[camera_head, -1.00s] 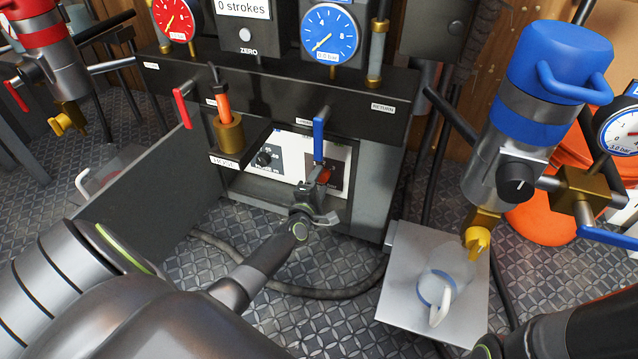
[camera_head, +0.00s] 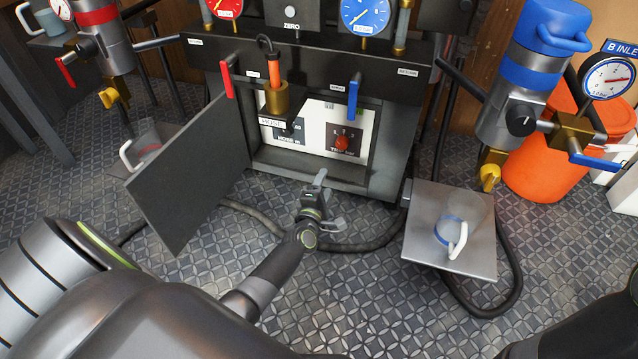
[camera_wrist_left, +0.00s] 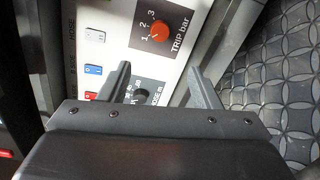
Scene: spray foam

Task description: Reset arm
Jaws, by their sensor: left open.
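My left arm (camera_head: 268,280) comes in from the lower left. Its gripper (camera_head: 323,200) is open and empty, in front of and below the control panel (camera_head: 372,130). In the left wrist view the two fingers (camera_wrist_left: 160,82) stand apart, with the panel's white face (camera_wrist_left: 175,50) beyond them. A red trip knob (camera_head: 342,143) sits on the panel; it also shows in the wrist view (camera_wrist_left: 160,30), clear of the fingers. A small dark knob (camera_wrist_left: 141,95) shows between the fingers. Part of my right arm (camera_head: 590,325) is at the lower right; its gripper is out of frame.
An open dark door (camera_head: 190,175) stands left of the gripper. A metal plate with a cup (camera_head: 450,232) is at right, under the blue-topped cylinder (camera_head: 540,70). A hose (camera_head: 510,260) lies on the patterned floor. An orange bucket (camera_head: 545,165) stands at right.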

